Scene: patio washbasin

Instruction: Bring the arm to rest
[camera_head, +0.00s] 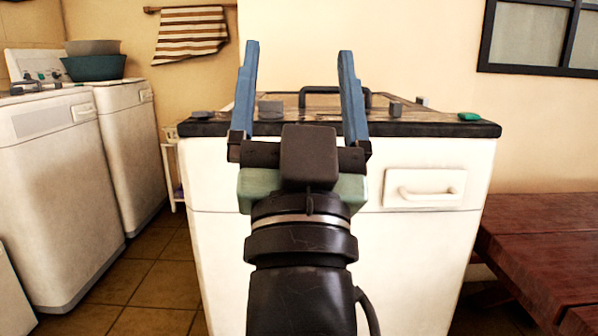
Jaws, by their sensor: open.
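My gripper (298,72) is in the middle of the view, at the end of my black arm. Its two blue fingers point up and stand wide apart, with nothing between them that it holds. Behind it stands a white cabinet (425,250) with a dark-edged top (425,127). My arm hides the middle of the cabinet front. I cannot tell how far the fingers are from the top.
On the top lie a green block (469,116), small grey pieces (270,109) and a dark curved handle or tap (335,90). White washing machines (55,190) stand left, bowls (93,67) on one. A wooden table (550,240) is right. Tiled floor (145,285) shows left of the cabinet.

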